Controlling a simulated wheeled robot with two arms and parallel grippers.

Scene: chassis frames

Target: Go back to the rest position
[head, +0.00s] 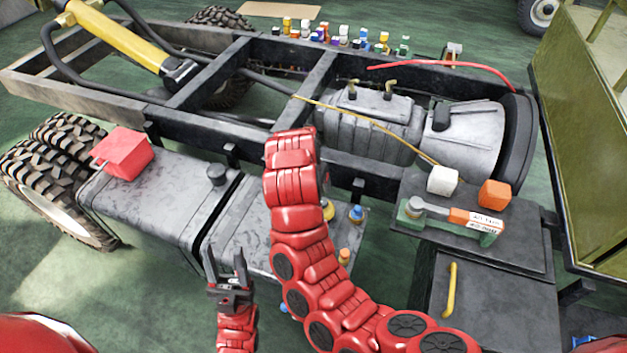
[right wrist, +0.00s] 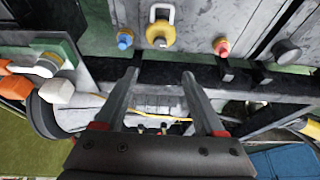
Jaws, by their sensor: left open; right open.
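My left gripper (head: 226,262) is open and empty, pointing up in front of the grey tank's (head: 150,195) near side. My right arm (head: 315,255) curves up from the lower right across the middle of the head view, and its gripper is hidden there behind the red links. In the right wrist view my right gripper (right wrist: 160,95) has its two fingers well apart with nothing between them. Its fingers point over the dark chassis frame (right wrist: 155,75).
A red box (head: 123,153) sits on the tank. A green and orange tool (head: 450,218), a white block (head: 442,180) and an orange block (head: 495,194) are on a dark step at right. Coloured knobs (head: 356,213) are beside my right arm. Open floor (head: 150,310) lies at lower left.

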